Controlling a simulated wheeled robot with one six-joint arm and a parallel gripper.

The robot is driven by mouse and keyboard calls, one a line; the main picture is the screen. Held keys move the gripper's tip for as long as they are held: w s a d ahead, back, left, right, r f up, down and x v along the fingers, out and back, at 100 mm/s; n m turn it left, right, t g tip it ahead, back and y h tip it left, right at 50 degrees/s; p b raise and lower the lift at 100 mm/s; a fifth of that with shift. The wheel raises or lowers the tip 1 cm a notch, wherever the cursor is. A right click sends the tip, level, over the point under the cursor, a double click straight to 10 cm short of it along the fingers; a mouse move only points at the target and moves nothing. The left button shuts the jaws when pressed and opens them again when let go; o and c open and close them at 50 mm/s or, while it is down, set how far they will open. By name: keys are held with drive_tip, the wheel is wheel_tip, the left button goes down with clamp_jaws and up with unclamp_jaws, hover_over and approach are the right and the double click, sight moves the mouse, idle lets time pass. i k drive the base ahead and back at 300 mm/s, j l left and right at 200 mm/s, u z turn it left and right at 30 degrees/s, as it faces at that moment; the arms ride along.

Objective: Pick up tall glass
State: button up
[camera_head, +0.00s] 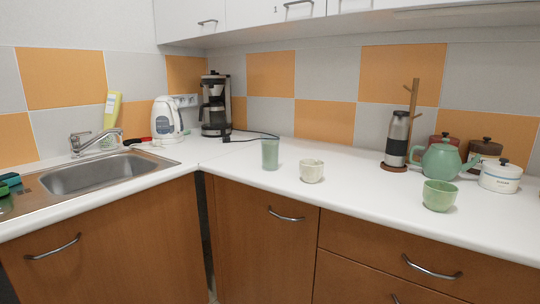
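A tall green glass (270,154) stands upright on the white counter, near the inner corner and a little left of the picture's middle. A short cream cup (311,171) stands to its right and nearer the front edge, apart from it. My gripper does not show in this view.
A green cup (439,196), green teapot (440,160), white lidded pot (501,177) and steel flask (397,139) stand at the right. A coffee maker (215,105), its cord and a white kettle (166,119) are behind left. The sink (110,173) is left. Wall cabinets (300,18) overhang.

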sight(270, 143)
drive_tip(key=k+l+u, duration=0.1)
drive_tip(key=u, duration=2.05)
drive_tip(key=k+j+u, duration=0.1)
drive_tip(key=k, duration=0.25)
drive_tip(key=k+j+u, duration=0.1)
drive_tip(key=k, duration=0.25)
drive_tip(key=k+l+z, duration=0.1)
drive_tip(key=z, duration=1.9)
drive_tip(key=i+l+u, duration=0.1)
drive_tip(key=i+l, duration=0.2)
drive_tip(key=i, duration=0.25)
drive_tip(key=i+l+u, duration=0.15)
drive_tip(key=i+l, duration=0.15)
drive_tip(key=i, duration=0.25)
drive_tip(key=i+l+u, duration=0.1)
drive_tip(key=i+l, duration=0.3)
drive_tip(key=i, duration=0.1)
